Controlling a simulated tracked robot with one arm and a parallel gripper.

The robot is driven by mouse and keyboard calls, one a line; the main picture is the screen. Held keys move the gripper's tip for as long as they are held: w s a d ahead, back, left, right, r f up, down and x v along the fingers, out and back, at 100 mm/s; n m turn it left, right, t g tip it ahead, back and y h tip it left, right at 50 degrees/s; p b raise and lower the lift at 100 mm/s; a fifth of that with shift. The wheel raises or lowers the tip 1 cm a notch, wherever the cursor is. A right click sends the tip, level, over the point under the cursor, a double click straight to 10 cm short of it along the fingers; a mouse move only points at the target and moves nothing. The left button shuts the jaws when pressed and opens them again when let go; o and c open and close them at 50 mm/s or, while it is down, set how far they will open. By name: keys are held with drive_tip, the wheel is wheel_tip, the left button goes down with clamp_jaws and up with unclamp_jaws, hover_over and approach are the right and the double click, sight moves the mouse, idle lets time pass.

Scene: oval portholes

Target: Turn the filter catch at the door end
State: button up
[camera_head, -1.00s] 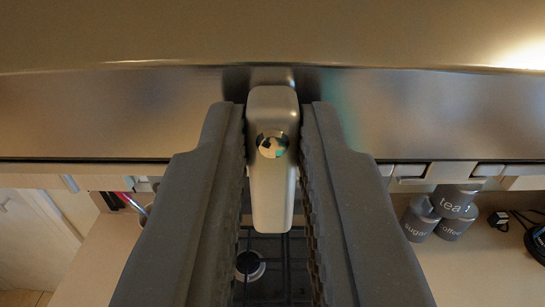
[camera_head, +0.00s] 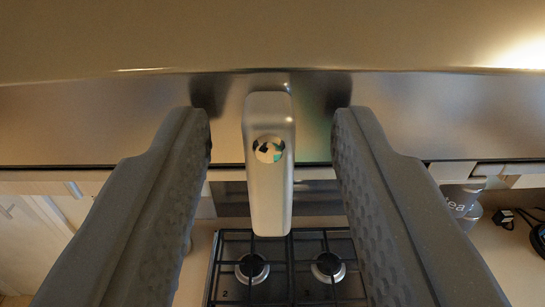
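A pale metal catch (camera_head: 268,190) with a round shiny boss near its upper part hangs from a brushed metal panel (camera_head: 120,115) in the middle of the view. It points straight down in the picture. My gripper (camera_head: 271,120) is open, with one dark textured finger on each side of the catch. Clear gaps show between the catch and both fingers, so neither touches it. The fingertips are close to the panel, level with the catch's upper part. I cannot tell from this view which end of the panel is the door end.
Below are a gas hob (camera_head: 290,268) with black grates and a counter (camera_head: 500,262). Pale cabinets (camera_head: 40,225) are at left.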

drive_tip(key=s+b, duration=0.6)
drive_tip(key=s, duration=0.7)
drive_tip(key=shift+s+a+b, duration=0.2)
drive_tip(key=shift+s+b, duration=0.15)
drive_tip(key=shift+b, duration=0.05)
drive_tip(key=shift+d+f, duration=0.1)
drive_tip(key=d+f, duration=0.1)
drive_tip(key=d, duration=0.8)
drive_tip(key=s+d+f+g, duration=0.1)
drive_tip(key=s+d+f, duration=0.3)
drive_tip(key=d+f, duration=0.3)
drive_tip(key=s+d+f+g, duration=0.1)
drive_tip(key=s+d+f, duration=0.3)
drive_tip(key=d+f, duration=0.2)
drive_tip(key=shift+d+f+n+g+y, duration=0.3)
drive_tip(key=shift+d+f, duration=0.05)
drive_tip(key=shift+f, duration=0.65)
drive_tip(key=shift+s, duration=0.15)
